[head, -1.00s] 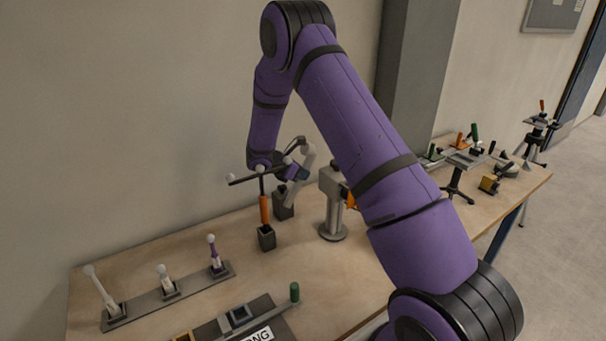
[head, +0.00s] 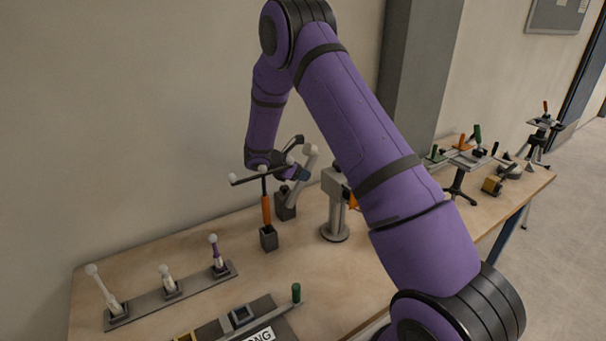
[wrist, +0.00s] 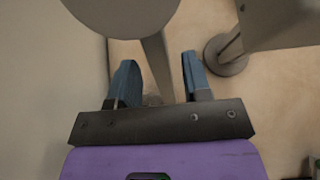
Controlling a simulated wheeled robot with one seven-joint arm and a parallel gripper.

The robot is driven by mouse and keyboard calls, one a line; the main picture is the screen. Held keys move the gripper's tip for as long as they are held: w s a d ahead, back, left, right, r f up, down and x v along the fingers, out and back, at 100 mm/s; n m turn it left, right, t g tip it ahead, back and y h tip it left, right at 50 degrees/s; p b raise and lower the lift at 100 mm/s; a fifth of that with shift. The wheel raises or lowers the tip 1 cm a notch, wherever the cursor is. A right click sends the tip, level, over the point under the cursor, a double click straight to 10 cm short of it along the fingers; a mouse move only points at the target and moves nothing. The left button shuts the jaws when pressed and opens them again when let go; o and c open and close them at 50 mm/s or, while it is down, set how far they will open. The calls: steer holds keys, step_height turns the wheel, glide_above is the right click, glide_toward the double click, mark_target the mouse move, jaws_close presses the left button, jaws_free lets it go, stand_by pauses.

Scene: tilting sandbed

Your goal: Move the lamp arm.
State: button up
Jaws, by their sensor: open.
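The lamp arm (head: 305,170) appears to be the slim grey link rising from a dark block (head: 285,205) at the back of the bench, with a pale round end at its top. In the wrist view a grey bar (wrist: 157,68) runs down from a large round grey part (wrist: 120,14) and passes between my fingers. My gripper (wrist: 158,80) is open, with one blue-grey finger on each side of the bar; I cannot tell if either touches it. In the head view my gripper (head: 298,173) is small and partly hidden beside the link.
An orange-handled post with a dark crossbar (head: 266,210) stands close on the left. A grey column on a round foot (head: 335,231) stands close on the right. A rail with several levers (head: 172,293) lies front left.

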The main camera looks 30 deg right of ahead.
steer(key=v, duration=0.9)
steer(key=shift+a+r, duration=0.1)
steer(key=shift+a, duration=0.1)
